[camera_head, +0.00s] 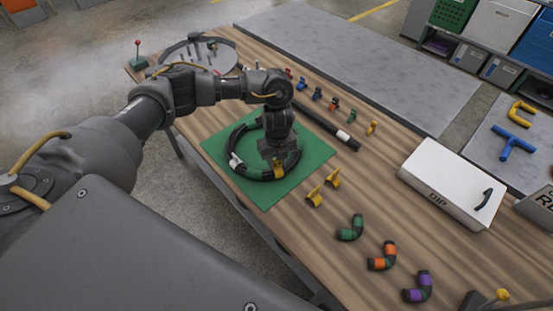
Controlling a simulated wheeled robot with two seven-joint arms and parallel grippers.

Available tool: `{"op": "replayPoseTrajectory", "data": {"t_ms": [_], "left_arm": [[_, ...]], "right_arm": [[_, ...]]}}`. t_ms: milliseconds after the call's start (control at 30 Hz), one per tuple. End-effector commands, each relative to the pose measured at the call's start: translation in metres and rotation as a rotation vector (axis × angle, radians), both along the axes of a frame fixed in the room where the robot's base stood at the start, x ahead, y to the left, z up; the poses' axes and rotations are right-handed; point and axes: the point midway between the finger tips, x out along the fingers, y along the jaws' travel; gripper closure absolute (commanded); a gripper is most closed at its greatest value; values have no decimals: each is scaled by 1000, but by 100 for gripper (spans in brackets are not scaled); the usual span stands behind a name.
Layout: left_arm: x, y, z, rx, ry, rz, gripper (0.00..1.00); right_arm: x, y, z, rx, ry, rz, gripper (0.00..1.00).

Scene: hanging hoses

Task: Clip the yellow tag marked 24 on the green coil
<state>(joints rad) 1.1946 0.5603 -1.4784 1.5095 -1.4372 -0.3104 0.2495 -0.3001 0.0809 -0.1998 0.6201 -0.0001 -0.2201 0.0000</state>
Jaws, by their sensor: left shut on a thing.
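A black hose coil (240,180) lies on a green mat (312,150) on the wooden table, with a white band (235,160) on its left side. I see no green on the coil itself. My left gripper (278,162) points down over the coil's near right part and is shut on a yellow tag (279,170). The tag is at the coil's rim; I cannot tell whether it is around the hose or just touching it. Its number is not readable. Two more yellow tags (314,197) (333,178) stand on the table right of the mat. My right gripper is not in view.
Green (350,228), orange (382,257) and purple (417,287) banded elbows lie at the near right. A white box (450,184) marked DIP stands at the right edge. A straight black hose (325,125) and small coloured clips lie behind the mat.

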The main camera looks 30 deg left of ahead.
Motion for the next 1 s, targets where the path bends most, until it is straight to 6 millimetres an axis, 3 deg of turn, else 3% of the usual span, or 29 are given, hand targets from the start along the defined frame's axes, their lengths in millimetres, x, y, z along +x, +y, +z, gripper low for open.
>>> {"op": "replayPoseTrajectory", "data": {"t_ms": [300,333,533,833,1000], "left_arm": [[0,0,-2,0,0,0,91],[0,0,-2,0,0,0,67],[0,0,-2,0,0,0,43],[1,0,1,-1,-1,0,43],[2,0,23,0,-5,-1,43]], "right_arm": [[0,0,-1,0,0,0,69],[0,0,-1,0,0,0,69],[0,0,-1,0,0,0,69],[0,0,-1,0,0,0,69],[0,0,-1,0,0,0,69]]}}
